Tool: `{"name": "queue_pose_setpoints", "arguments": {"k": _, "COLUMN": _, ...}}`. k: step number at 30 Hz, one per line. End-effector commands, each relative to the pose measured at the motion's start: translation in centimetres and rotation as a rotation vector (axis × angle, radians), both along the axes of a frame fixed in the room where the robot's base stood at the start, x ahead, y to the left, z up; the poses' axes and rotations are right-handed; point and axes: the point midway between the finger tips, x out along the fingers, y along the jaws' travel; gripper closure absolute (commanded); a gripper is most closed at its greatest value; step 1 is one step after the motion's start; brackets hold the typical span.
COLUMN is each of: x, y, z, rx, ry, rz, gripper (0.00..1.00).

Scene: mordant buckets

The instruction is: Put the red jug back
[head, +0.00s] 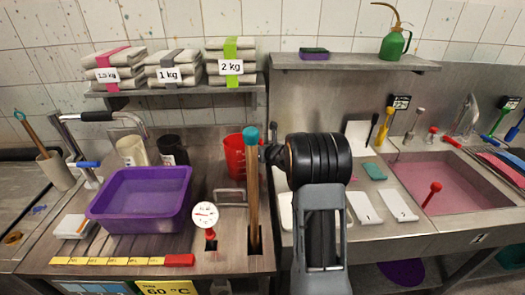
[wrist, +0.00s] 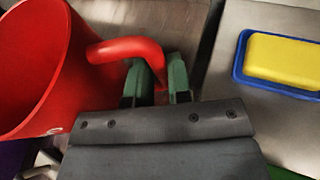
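The red jug (head: 234,157) stands at the back of the left counter in the head view, partly hidden by a wooden stick. In the wrist view the jug (wrist: 30,65) fills the left side, its mouth open toward the camera and its curved handle reaching right. My gripper (wrist: 160,82) has its green fingers on either side of the handle's end, with little or no gap, and looks shut on it. In the head view my dark wrist hides the fingers. I cannot tell whether the jug's base touches the counter.
A wooden stick with a teal top (head: 252,190) rises close to the jug. A purple tub (head: 140,198) and a dial thermometer (head: 205,215) stand left. A yellow sponge (wrist: 285,60) lies in a blue dish (wrist: 243,75) right of my gripper. A shelf (head: 355,63) is above.

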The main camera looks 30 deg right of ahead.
Motion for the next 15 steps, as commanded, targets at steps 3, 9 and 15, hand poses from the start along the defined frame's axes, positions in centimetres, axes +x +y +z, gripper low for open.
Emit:
{"name": "queue_pose_setpoints", "arguments": {"k": 3, "x": -0.01, "y": 0.01, "z": 0.04, "rx": 0.000, "ry": 0.000, "rz": 0.000, "gripper": 0.70}}
{"name": "queue_pose_setpoints", "arguments": {"k": 9, "x": 0.00, "y": 0.02, "z": 0.03, "rx": 0.000, "ry": 0.000, "rz": 0.000, "gripper": 0.61}}
{"name": "queue_pose_setpoints", "arguments": {"k": 15, "x": 0.00, "y": 0.01, "z": 0.34, "rx": 0.000, "ry": 0.001, "rz": 0.000, "gripper": 0.61}}
